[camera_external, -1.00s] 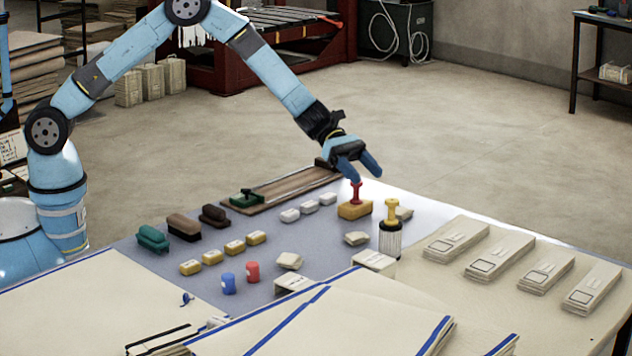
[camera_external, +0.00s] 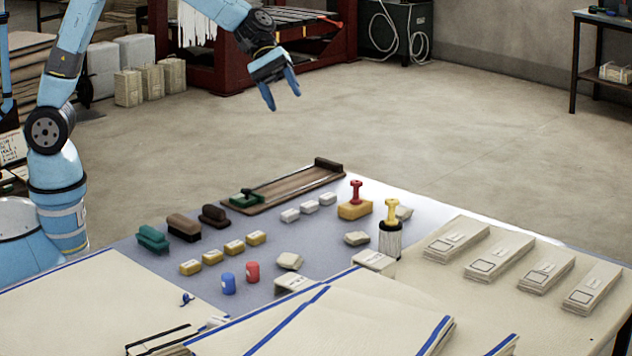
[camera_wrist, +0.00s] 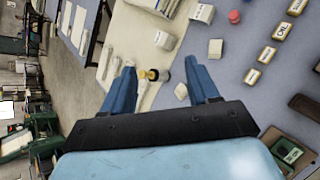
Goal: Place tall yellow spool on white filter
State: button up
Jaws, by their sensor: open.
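The tall yellow spool (camera_external: 392,212) stands upright on top of the white filter (camera_external: 390,240), a pleated cylinder with a dark rim, near the right side of the grey mat. A red spool (camera_external: 355,192) stands upright on a yellow block (camera_external: 354,210) just behind and to the left of it. My gripper (camera_external: 283,101) is open and empty, high above and behind the table, clear of both spools. In the wrist view the yellow spool (camera_wrist: 150,74) appears small between my open fingers (camera_wrist: 160,66), well beyond them.
Small white and yellow blocks (camera_external: 235,247), dark brushes (camera_external: 184,226), and blue and red cylinders (camera_external: 252,271) lie on the mat (camera_external: 320,232). A wooden board (camera_external: 290,190) lies along the back edge. Stacks of folded cloth (camera_external: 500,256) fill the right. The air around my gripper is free.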

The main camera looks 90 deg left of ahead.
jog(key=s+a+r+m+y, duration=0.2)
jog(key=s+a+r+m, duration=0.15)
jog(key=s, duration=0.75)
jog(key=s+a+r+m+y, duration=0.2)
jog(key=s+r+m, duration=0.3)
jog(key=s, duration=0.6)
jog(key=s+a+m+y, duration=0.2)
jog(key=s+a+m, duration=0.1)
jog(key=s, duration=0.6)
jog(key=s+a+m+t+y, duration=0.1)
jog(key=s+a+m+y, duration=0.2)
jog(key=s+a, duration=0.3)
jog(key=s+f, duration=0.1)
jog(key=s, duration=0.2)
